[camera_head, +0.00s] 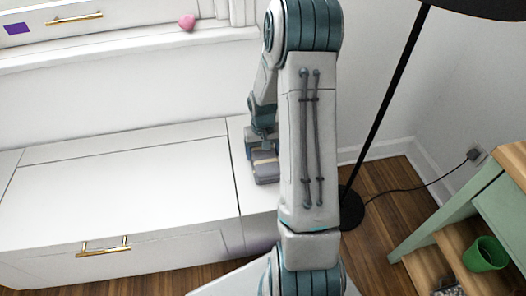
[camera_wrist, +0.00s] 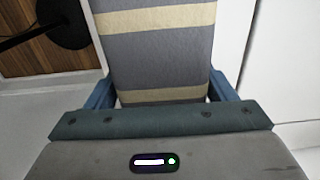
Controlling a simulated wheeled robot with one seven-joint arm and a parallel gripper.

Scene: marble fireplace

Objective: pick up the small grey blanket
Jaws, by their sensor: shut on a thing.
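The small grey blanket (camera_wrist: 155,48) has tan stripes and fills the middle of the wrist view. It lies between the two blue fingers of my gripper (camera_wrist: 160,85), which is shut on it. In the head view the folded blanket (camera_head: 266,172) shows below my gripper (camera_head: 262,151), over the right end of the white bench (camera_head: 110,190). My arm hides part of that area. I cannot tell whether the blanket touches the bench top.
A black floor lamp (camera_head: 385,95) stands right of the bench, its cord running to a wall outlet (camera_head: 474,154). A green-sided wooden shelf (camera_head: 470,215) with a green cup (camera_head: 486,254) is at the lower right. A pink object (camera_head: 187,21) sits on the sill. The bench's left part is clear.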

